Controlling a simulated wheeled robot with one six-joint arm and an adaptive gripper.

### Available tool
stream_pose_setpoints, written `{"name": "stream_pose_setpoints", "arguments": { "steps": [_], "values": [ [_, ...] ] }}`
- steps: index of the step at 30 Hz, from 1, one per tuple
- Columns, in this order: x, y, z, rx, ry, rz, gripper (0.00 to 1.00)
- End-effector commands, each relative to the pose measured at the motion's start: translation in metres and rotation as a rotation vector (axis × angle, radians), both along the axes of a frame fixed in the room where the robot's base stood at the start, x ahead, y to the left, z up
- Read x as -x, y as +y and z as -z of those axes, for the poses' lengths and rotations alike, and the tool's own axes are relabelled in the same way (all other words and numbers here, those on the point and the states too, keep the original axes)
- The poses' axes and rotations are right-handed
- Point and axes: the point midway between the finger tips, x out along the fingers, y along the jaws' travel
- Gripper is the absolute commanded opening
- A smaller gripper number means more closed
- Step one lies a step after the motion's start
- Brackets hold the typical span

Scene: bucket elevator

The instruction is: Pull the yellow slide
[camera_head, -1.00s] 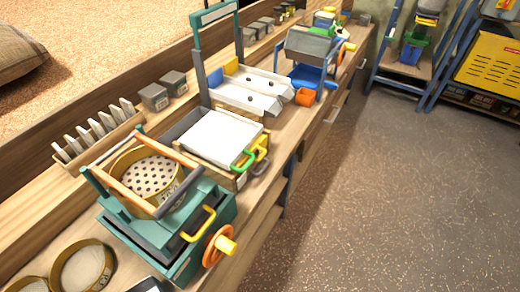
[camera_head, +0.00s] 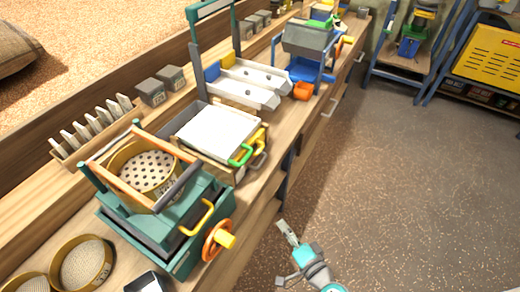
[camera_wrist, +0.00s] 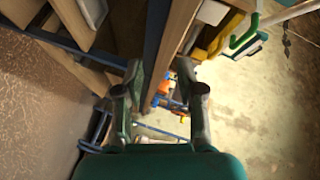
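The box with a white top (camera_head: 216,130) stands on the bench, with a green handle (camera_head: 241,156), a grey handle and a yellow slide part (camera_head: 257,138) on its front right side. In the wrist view, a yellow part (camera_wrist: 222,38) and the green handle (camera_wrist: 246,32) show at top right. My gripper (camera_head: 280,252) is over the floor in front of the bench, below and right of the box, apart from the handles. In the wrist view, its two fingers (camera_wrist: 160,80) are spread with nothing between them. The yellow slide is partly hidden behind the other handles.
A teal machine (camera_head: 165,230) with a yellow handle (camera_head: 198,217) and an orange wheel (camera_head: 217,240) stands nearer on the bench. White trays (camera_head: 243,87) and a blue machine (camera_head: 306,60) stand farther along. The floor (camera_head: 400,190) on the right is clear.

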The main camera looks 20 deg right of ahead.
Motion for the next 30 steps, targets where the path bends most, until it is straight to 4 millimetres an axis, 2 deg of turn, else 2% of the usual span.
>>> {"name": "stream_pose_setpoints", "arguments": {
  "steps": [1,3,9,15,23,30],
  "values": [
    [-0.021,-0.006,-0.008,-0.057,-0.033,-0.005,0.38],
    [-0.046,-0.011,-0.02,-0.145,-0.075,-0.026,0.38],
    [-0.102,-0.03,-0.061,-0.347,-0.194,-0.094,0.38],
    [-0.126,-0.043,-0.089,-0.444,-0.263,-0.141,0.38],
    [-0.146,-0.039,-0.096,-0.457,-0.272,-0.152,0.38],
    [-0.187,-0.029,-0.103,-0.456,-0.272,-0.152,0.38]
  ]
}}
